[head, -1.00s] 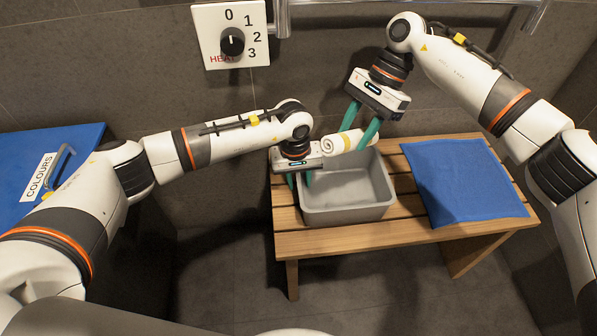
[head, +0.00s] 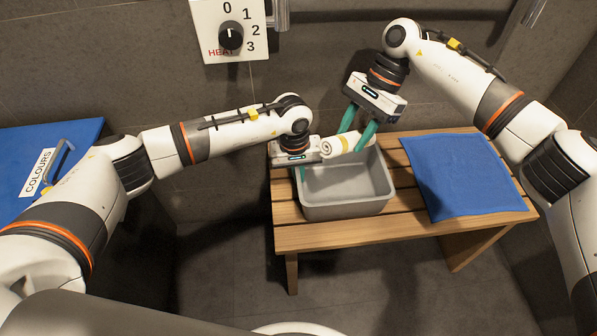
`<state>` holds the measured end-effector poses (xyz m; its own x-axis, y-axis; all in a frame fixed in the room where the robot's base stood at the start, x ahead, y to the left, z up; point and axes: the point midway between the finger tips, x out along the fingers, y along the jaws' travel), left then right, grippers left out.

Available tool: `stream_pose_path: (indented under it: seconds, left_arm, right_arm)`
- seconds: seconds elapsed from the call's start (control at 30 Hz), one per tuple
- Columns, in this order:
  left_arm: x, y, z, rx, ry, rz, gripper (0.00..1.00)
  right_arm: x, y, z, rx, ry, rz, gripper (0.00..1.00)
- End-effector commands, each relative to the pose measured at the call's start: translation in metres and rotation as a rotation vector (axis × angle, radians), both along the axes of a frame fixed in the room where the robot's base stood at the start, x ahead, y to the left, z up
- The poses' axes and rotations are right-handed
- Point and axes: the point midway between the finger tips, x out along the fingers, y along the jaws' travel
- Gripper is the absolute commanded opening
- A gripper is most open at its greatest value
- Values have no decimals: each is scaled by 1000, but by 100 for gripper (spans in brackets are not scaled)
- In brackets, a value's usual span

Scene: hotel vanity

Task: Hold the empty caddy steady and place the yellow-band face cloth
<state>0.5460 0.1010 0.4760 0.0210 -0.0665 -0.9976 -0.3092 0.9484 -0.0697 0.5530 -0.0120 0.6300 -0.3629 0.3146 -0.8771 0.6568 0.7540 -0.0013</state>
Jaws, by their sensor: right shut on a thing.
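The grey caddy (head: 345,211) stands upright on the wooden bench, and the part of its inside that shows is empty. The rolled white face cloth (head: 331,148) with a yellow band is held above the caddy's back part. My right gripper (head: 355,140) is shut on the cloth, its green fingers reaching down from above. My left gripper (head: 299,174) is at the caddy's left back rim, with a green finger at the wall. Its other finger is mostly hidden, so I cannot tell how far it is closed.
A blue cloth (head: 465,178) lies flat on the right of the slatted bench (head: 400,228). A blue lid marked COLOURS (head: 85,135) is at the left. A heat dial (head: 230,36) is on the wall behind.

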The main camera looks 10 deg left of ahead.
Motion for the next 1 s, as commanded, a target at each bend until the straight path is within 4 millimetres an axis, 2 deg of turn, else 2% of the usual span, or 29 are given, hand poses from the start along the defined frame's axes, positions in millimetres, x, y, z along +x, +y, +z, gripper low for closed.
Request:
stream_pose_path:
  seconds: [1.0]
  left_arm:
    - [0,0,0,0,0,1,0]
  right_arm:
    - [0,0,-72,0,0,0,19]
